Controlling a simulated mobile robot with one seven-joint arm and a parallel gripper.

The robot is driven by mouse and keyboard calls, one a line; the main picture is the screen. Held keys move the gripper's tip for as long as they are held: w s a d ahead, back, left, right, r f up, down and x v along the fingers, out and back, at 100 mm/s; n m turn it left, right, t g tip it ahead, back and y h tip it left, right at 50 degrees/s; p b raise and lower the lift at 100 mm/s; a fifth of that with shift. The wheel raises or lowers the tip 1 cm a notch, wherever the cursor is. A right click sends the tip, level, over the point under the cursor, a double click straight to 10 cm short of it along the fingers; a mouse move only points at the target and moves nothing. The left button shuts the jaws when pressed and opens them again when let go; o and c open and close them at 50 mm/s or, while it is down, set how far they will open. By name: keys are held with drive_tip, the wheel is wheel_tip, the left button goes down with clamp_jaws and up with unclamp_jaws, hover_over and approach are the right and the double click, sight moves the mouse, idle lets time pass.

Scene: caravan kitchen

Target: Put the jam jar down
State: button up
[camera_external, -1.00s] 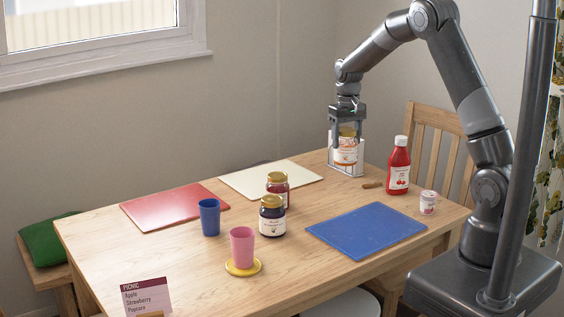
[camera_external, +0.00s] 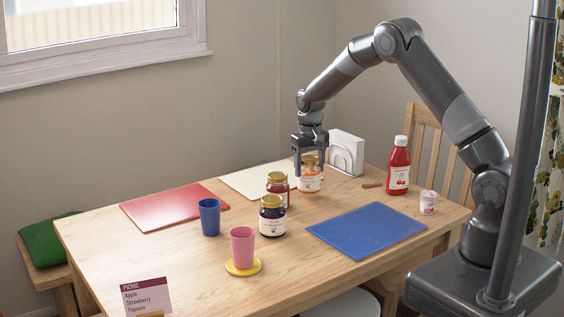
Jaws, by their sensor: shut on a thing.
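My gripper (camera_external: 310,168) points down and is shut on an orange jam jar (camera_external: 311,184) with a gold lid and a white label. The jar is upright, at or just above the wooden table (camera_external: 150,262); I cannot tell if its base touches. It is close behind and to the right of a red jar (camera_external: 278,184) with a gold lid. A dark jar (camera_external: 272,222) with a gold lid stands in front of the red one.
A napkin holder (camera_external: 345,155) stands behind right. A ketchup bottle (camera_external: 398,172) and small pot (camera_external: 428,204) are at the right. Blue (camera_external: 367,231), cream (camera_external: 250,180) and red (camera_external: 172,206) mats lie flat. A blue cup (camera_external: 209,217) and pink cup (camera_external: 242,247) stand left.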

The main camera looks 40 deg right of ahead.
drive_tip(key=shift+f, duration=1.1)
drive_tip(key=shift+f, duration=0.15)
drive_tip(key=o, duration=1.2)
drive_tip(key=shift+o, duration=0.2)
